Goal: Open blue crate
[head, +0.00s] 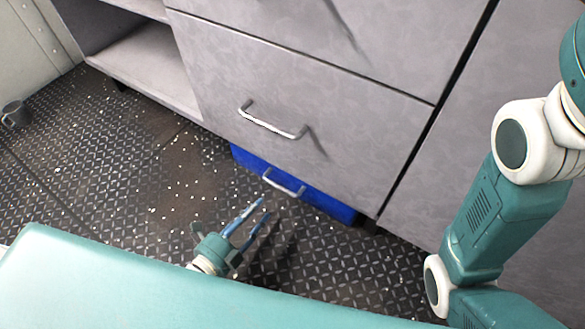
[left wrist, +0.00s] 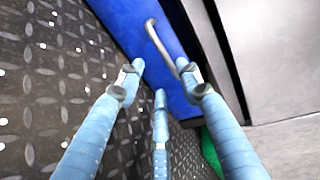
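The blue crate (head: 322,200) is low at the floor, under the grey drawers, with only its front showing. It has a silver handle (head: 284,183). In the left wrist view the crate's blue front (left wrist: 120,22) and its handle (left wrist: 161,45) lie just beyond my fingers. My left gripper (head: 255,211) is near the floor, in front of the crate and short of the handle in the head view. Its blue fingers (left wrist: 160,85) are spread open, with nothing held between them. My right gripper is out of view; an arm of mine shows at the right.
A grey drawer with a silver handle (head: 272,122) is right above the crate. An open shelf (head: 150,68) is to the left. A dark mug (head: 14,114) stands on the floor at far left. The riveted floor (head: 120,185) left of the crate is clear.

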